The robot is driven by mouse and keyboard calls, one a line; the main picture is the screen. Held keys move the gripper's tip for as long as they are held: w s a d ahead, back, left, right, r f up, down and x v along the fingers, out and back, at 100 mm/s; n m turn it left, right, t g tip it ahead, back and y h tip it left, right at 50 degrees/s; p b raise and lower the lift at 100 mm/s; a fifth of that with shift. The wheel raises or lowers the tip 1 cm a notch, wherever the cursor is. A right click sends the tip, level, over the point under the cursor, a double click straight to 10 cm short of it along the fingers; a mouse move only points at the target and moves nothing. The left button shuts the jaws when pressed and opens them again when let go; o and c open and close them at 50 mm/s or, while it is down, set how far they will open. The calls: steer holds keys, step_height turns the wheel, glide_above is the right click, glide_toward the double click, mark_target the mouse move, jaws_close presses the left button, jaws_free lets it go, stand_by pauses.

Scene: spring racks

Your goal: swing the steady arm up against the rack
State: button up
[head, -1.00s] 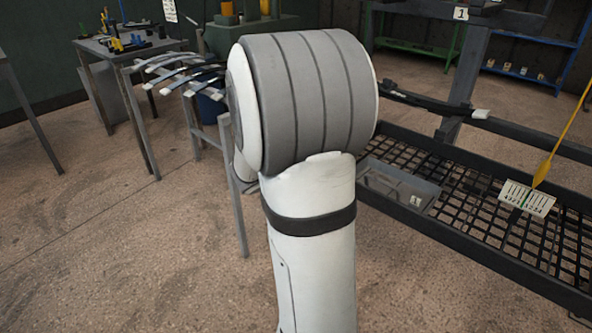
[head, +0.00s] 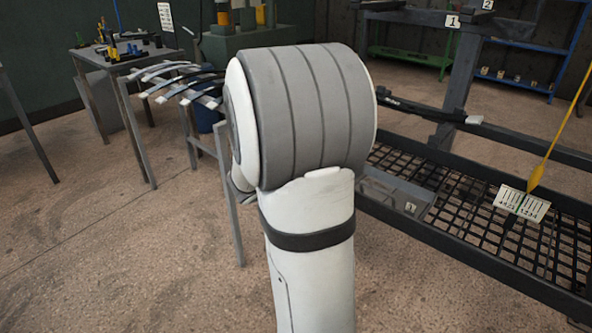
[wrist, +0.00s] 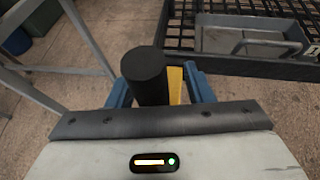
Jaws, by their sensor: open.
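In the wrist view, a black round-ended cylinder (wrist: 145,72), which looks like a handle, stands between the blue fingers of my gripper (wrist: 161,92). A yellow strip (wrist: 175,84) shows just right of it; these may be part of the steady arm, but I cannot tell for sure. The fingers are open, one on each side; whether either touches the cylinder is unclear. In the head view my own arm hides my gripper and whatever is at it. The dark rack (head: 467,62) stands behind right, with a dark bar with a pale end (head: 428,110) lying across it.
A black mesh shelf (head: 470,205) at right holds a grey tray (head: 392,195); the tray also shows in the wrist view (wrist: 250,40). A yellow pointer (head: 536,178) hangs by a marked card (head: 522,203). Curved springs (head: 180,82) lie on a stand at left. Front-left floor is clear.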

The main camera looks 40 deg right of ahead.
steer(key=p+v, duration=0.2)
steer(key=v, duration=0.5)
steer(key=shift+a, duration=0.35)
steer(key=shift+s+r, duration=0.15)
steer(key=s+a+r+m+g+y+p, duration=0.35)
steer(key=s+a+r+m+p, duration=0.25)
steer(key=s+r+m+p, duration=0.45)
steer(key=s+a+r+m+y+p, duration=0.2)
steer(key=a+r+m+y+p, duration=0.2)
steer(key=a, duration=0.4)
steer(key=s+a+r+m+t+y+p, duration=0.1)
steer(key=s+a+r+m+y+p, duration=0.1)
steer(key=a+r+m+y+p, duration=0.3)
steer(key=a+r+m+p, duration=0.1)
steer(key=a+m+p, duration=0.1)
steer(key=a+p, duration=0.1)
steer(key=shift+a+m, duration=0.25)
steer(key=shift+m, duration=0.1)
